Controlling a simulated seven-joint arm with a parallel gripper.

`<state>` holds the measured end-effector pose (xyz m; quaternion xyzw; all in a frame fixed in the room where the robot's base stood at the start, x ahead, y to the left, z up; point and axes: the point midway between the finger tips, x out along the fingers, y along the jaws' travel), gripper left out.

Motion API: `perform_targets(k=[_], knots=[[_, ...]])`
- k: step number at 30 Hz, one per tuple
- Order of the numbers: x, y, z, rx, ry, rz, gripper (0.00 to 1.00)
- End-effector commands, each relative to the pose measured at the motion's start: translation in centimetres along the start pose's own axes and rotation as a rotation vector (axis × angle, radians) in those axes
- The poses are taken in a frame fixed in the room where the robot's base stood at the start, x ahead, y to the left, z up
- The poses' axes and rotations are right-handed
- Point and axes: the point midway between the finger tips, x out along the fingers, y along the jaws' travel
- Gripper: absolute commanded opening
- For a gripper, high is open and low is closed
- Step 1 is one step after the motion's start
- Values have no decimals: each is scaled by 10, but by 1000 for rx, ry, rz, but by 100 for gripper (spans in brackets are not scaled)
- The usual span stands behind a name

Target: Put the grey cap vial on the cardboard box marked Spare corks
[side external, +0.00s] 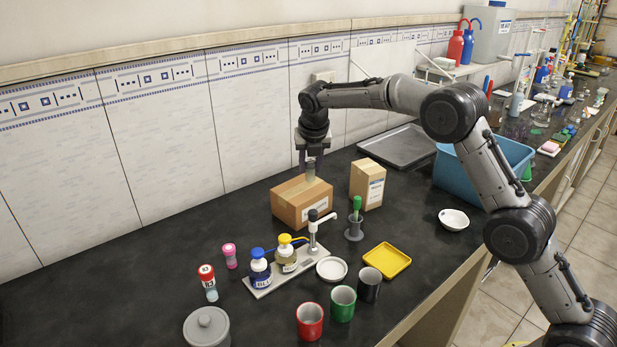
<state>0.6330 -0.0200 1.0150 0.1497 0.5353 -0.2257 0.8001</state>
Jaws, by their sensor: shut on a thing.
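My gripper (311,164) points straight down over the wide cardboard box (290,207) and is shut on a small greyish vial (311,174). The vial is upright, and its upper part is hidden between the fingers. Its lower end is at the box's top face, towards the back right; I cannot tell whether it touches. The wide box has a white label on its front right side, too small to read. A second, taller cardboard box (367,185) stands to its right, also with a small unreadable label.
In front are a pump-bottle stand (262,290), a white dish (332,268), a yellow tray (387,260) and red (310,320), green (343,303) and dark (370,285) cups. A grey tray (400,146) and blue tub (460,175) lie behind right. The bench's left is clear.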

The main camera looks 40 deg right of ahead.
Motion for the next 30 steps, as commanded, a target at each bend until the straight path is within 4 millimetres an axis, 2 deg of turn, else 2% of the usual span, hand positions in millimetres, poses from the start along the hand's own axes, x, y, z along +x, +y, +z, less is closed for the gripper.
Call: perform_targets(k=[6, 12, 24, 25, 30], knots=[[13, 4, 3, 0, 0, 0, 0], [37, 4, -8, 0, 0, -2, 0], [42, 4, -10, 1, -2, -1, 0], [43, 4, -10, 1, -1, -1, 38], [42, 4, -10, 1, -1, 0, 66]])
